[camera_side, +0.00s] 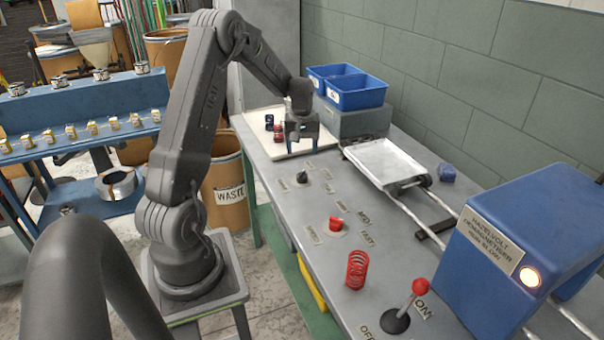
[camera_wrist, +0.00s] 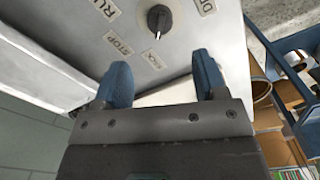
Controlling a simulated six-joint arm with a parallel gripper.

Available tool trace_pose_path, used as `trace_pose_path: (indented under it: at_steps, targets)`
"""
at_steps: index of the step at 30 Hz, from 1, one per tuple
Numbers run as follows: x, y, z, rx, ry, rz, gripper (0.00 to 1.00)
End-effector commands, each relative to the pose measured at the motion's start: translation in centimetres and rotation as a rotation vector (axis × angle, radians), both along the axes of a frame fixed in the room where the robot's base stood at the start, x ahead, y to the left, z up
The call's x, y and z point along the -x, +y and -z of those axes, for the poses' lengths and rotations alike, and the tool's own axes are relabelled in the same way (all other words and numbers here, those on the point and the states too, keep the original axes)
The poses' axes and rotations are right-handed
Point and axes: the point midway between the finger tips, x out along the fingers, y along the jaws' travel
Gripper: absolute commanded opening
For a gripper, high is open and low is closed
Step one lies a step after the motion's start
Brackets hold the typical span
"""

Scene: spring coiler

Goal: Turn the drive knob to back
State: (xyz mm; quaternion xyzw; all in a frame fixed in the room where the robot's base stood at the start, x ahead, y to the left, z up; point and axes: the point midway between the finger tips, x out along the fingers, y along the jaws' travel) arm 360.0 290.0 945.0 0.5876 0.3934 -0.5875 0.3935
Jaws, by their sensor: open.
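The drive knob (camera_side: 302,177) is a small black knob on the grey bench top, with several small labels around it. My gripper (camera_side: 299,138) is over the white board at the bench's far end, apart from the knob. In the wrist view its blue fingers (camera_wrist: 163,76) are spread, with nothing between them.
A red knob (camera_side: 337,224), a red spring (camera_side: 356,270) and a red-topped lever (camera_side: 418,288) stand nearer the camera. A white board (camera_side: 262,122) with small items lies at the far end, by blue bins (camera_side: 357,92). A metal tray (camera_side: 385,163) and blue machine (camera_side: 535,240) are right.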

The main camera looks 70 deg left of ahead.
Motion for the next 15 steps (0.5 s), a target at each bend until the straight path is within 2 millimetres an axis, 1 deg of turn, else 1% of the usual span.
trace_pose_path:
  at_steps: [1, 6, 12, 15]
  targets:
    - [0.1, -0.1, 1.3, 0.004, 0.004, 0.001, 0.65]
    - [0.1, -0.1, 4.8, 0.005, 0.004, 0.001, 0.65]
    - [0.0, 0.0, 8.0, 0.002, 0.002, 0.002, 0.65]
    - [0.0, 0.0, 9.0, 0.001, 0.002, 0.002, 0.65]
